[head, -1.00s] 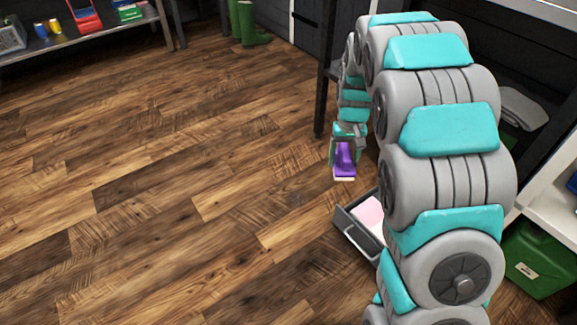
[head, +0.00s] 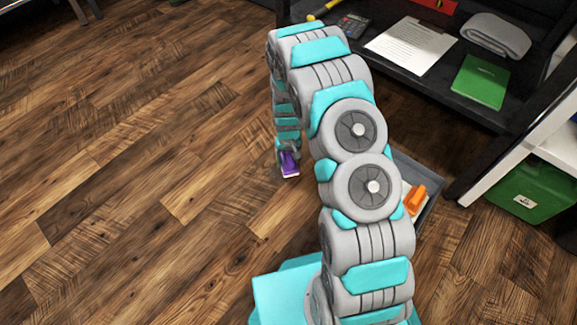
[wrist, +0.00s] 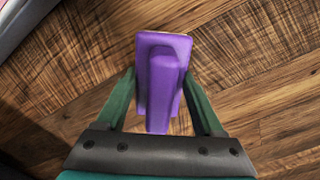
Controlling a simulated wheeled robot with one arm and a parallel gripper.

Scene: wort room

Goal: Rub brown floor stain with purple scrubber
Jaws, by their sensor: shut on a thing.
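The purple scrubber (head: 290,168) is in my gripper (head: 287,158) at the low end of the hanging arm, above the wooden floor. In the wrist view the scrubber (wrist: 166,90) sits between the two green fingers of my gripper (wrist: 160,76), which are shut on its sides. A pale edge shows along its far end and bottom. I cannot tell in either view whether it touches the floor. I cannot make out a brown stain apart from the dark grain of the boards; my arm hides part of the floor.
A grey open drawer (head: 437,187) with an orange object (head: 415,200) is partly behind my arm at right. A green bin (head: 536,190) stands far right. The left floor is clear.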

